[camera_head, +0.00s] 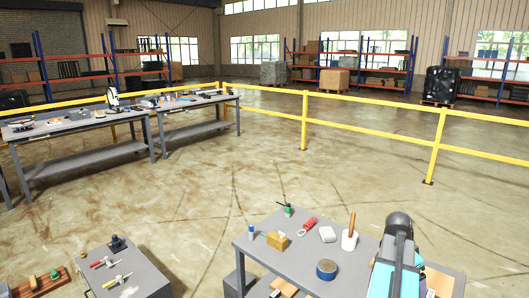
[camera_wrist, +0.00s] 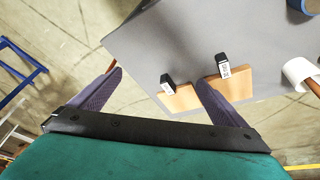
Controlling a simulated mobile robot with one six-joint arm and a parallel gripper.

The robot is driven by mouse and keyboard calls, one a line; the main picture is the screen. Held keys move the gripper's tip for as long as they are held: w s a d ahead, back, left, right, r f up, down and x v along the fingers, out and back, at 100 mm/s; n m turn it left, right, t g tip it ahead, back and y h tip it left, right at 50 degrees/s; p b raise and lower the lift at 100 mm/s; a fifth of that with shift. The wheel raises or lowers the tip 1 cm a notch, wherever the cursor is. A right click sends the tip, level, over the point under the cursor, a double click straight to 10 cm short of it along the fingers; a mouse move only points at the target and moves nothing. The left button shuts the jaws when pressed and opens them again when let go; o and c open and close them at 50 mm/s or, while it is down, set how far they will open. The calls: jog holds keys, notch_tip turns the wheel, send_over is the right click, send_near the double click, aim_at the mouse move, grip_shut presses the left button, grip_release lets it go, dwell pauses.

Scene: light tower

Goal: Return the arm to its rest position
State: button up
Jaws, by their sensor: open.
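My arm (camera_head: 384,279) shows at the lower right of the head view, reaching over the grey table (camera_head: 250,249). Its end is not clear there. In the wrist view my gripper (camera_wrist: 160,77) is open, with its two dark fingers spread apart and nothing between them. The right finger overlaps a wooden board (camera_wrist: 185,99) in the picture. Two small black pieces with white labels, a left one (camera_wrist: 167,84) and a right one (camera_wrist: 224,65), are at the board. The gap between gripper and board cannot be told.
A grey cabinet (camera_head: 146,273) stands left. Open floor (camera_head: 230,190) lies behind, before a yellow railing (camera_head: 370,114).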

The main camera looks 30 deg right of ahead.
jog(key=w+a+f+n+g+y+b, duration=0.15)
jog(key=w+a+f+n, duration=0.35)
jog(key=a+f, duration=0.95)
jog(key=w+a+f+n+y+b, duration=0.1)
jog(key=w+a+f+n+b, duration=0.15)
jog(key=w+a+f, duration=0.9)
jog(key=s+a+f+n+g+b, duration=0.1)
jog(key=s+a+f+n+b, duration=0.1)
jog(key=s+a+f+n, duration=0.5)
jog(key=s+a+f+n+g+y+b, duration=0.1)
jog(key=s+a+f+n, duration=0.6)
jog(key=s+a+f, duration=0.7)
jog(key=a+f+b, duration=0.1)
jog(key=a+f, duration=0.2)
jog(key=a, duration=0.7)
jog(key=shift+s+f+b, duration=0.15)
jog(key=shift+s+b, duration=0.2)
jog(key=shift+s, duration=0.05)
jog(key=shift+a+g, duration=0.1)
jog(key=shift+g, duration=0.15)
